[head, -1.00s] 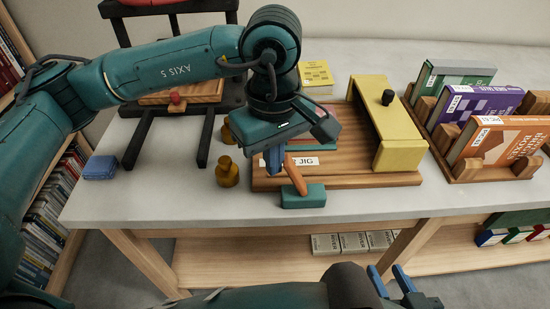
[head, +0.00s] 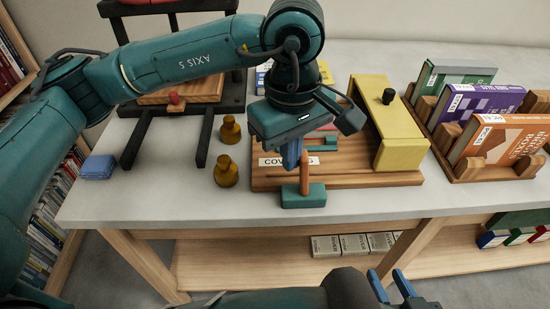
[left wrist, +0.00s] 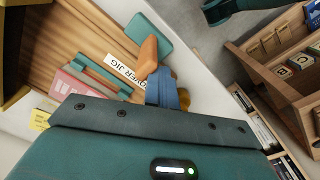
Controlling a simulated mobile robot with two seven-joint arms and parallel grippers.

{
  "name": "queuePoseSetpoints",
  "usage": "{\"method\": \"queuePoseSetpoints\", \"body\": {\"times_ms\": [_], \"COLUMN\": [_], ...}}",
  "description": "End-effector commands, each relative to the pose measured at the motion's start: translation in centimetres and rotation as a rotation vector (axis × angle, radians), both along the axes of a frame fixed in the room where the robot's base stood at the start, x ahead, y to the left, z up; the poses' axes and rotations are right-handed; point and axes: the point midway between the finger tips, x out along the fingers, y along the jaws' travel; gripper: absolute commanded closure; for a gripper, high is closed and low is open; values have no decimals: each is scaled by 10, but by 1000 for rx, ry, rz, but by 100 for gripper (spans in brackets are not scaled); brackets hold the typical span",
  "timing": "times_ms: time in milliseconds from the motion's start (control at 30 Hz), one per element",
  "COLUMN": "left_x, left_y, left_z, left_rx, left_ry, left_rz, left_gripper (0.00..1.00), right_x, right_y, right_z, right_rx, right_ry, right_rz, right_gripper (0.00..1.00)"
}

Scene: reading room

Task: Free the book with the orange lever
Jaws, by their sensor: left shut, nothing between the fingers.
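The orange lever (head: 304,176) stands nearly upright on its teal block (head: 303,197) at the front of the wooden jig (head: 375,181). It also shows in the left wrist view (left wrist: 148,56). My left gripper (head: 291,160) is shut and empty, its blue fingers pointing down just left of the lever; I cannot tell whether they touch it. A pinkish-red book (left wrist: 84,97) lies in the jig beside a teal bar (left wrist: 103,73), mostly hidden by my left gripper in the head view. My right gripper (head: 390,286) is open and empty in front of the table.
A yellow guard (head: 401,137) with a black knob stands on the jig's right. Two brass-coloured pieces (head: 227,172) stand left of it. A blue block (head: 98,167) lies at the table's left. Books (head: 497,139) stand in a wooden rack at the right.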

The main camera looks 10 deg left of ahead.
Motion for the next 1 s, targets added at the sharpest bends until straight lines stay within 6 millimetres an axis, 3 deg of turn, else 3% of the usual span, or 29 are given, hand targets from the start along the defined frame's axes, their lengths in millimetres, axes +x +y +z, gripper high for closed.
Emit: {"method": "queuePoseSetpoints", "body": {"times_ms": [33, 1000], "left_x": [-6, -1], "left_y": [-2, -14], "left_z": [-16, -15], "left_rx": [17, 15], "left_ry": [31, 28], "left_rz": [-9, -7], "left_gripper": [100, 100], "right_x": [0, 1], "right_y": [0, 0], "right_z": [-5, -10], "right_rx": [0, 0], "right_ry": [0, -2], "right_rz": [0, 0], "right_gripper": [64, 64]}}
